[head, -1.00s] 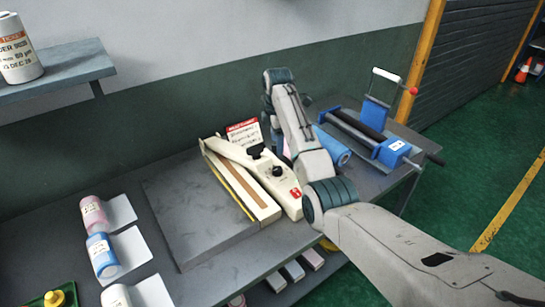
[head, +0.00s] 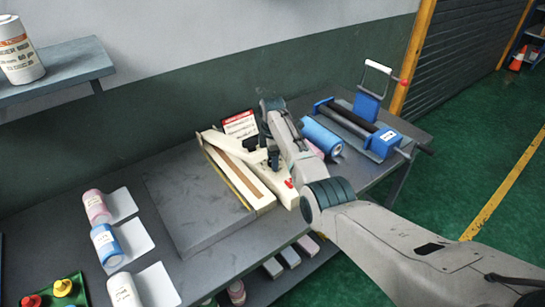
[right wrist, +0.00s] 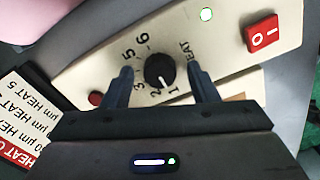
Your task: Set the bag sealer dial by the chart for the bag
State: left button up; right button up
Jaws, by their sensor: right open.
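The cream bag sealer (head: 232,172) lies on the workbench. Its black dial (right wrist: 160,70) shows in the right wrist view, with numbers around it; its white mark points down toward the 1 and 2, and I cannot tell exactly where. My right gripper (right wrist: 162,82) is open, with one finger on each side of the dial; contact is not clear. In the head view the right gripper (head: 273,160) hides the dial. The red-headed chart (head: 240,124) stands behind the sealer; part of the chart (right wrist: 30,125) in the right wrist view reads "HEAT 5" on one line. My left gripper is not in view.
A blue roll (head: 321,136) and a blue roller device (head: 383,143) stand to the right. Small labelled rolls lie at left. A labelled white can (head: 20,55) stands on the shelf.

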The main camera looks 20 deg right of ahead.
jog(key=shift+c, duration=0.6)
jog(key=c, duration=0.9)
jog(key=shift+o, duration=0.2)
jog(key=shift+m, duration=0.3)
jog(key=m+p, duration=0.2)
jog(key=m, duration=0.2)
jog(key=shift+r+m+p, duration=0.15)
jog(key=shift+m+p, duration=0.15)
jog(key=m+p, duration=0.1)
jog(key=m, duration=0.3)
jog(key=shift+m, duration=0.3)
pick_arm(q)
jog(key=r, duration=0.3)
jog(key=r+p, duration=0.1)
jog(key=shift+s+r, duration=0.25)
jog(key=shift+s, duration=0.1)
pick_arm(e)
jog(key=m, duration=0.4)
jog(key=shift+m, duration=0.3)
